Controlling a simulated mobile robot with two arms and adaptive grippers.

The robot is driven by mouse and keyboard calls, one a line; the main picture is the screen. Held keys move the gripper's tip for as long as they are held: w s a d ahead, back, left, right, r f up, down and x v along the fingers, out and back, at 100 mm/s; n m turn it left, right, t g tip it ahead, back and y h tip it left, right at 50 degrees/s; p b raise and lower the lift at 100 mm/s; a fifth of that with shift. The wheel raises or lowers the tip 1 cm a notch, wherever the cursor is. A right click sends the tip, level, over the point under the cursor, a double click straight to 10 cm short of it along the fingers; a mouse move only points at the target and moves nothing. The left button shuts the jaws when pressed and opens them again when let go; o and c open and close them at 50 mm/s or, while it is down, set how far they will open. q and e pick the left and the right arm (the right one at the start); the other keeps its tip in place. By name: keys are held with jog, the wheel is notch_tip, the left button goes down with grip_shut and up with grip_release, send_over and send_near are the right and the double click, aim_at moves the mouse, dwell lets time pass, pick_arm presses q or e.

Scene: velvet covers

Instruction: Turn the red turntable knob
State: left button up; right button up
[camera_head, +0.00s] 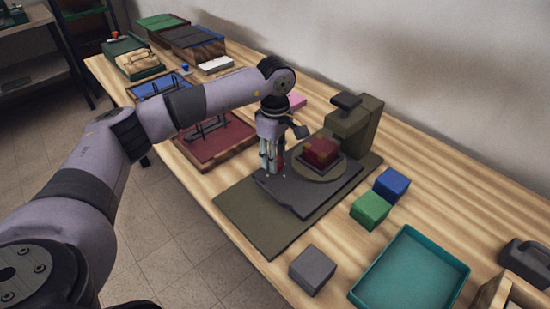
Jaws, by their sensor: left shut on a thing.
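My left gripper (270,170) points down at the left side of the turntable stand, with its fingers shut on the knob low by the dark plate (310,201). The fingers mostly hide the knob; only a little red shows beside them. The round olive turntable (322,177) lies just right of the gripper. A dark red block (320,152) sits on it, apart from the fingers. An olive post with a dark head (352,125) stands behind the block. My right gripper is not in view.
A green block (369,210), a blue block (391,184) and a grey block (312,270) stand near the stand. A teal tray (454,292) is at front right. A red board with dark handles (235,148) lies left, under my arm. A wall bounds the table's back.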

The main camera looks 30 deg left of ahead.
pick_arm(q)
jog(key=shift+r, duration=0.1)
dwell(0.3)
jog(key=shift+w, duration=0.1)
jog(key=o, duration=1.2)
jog(key=shift+c, duration=0.2)
notch_tip(320, 180, up, 12)
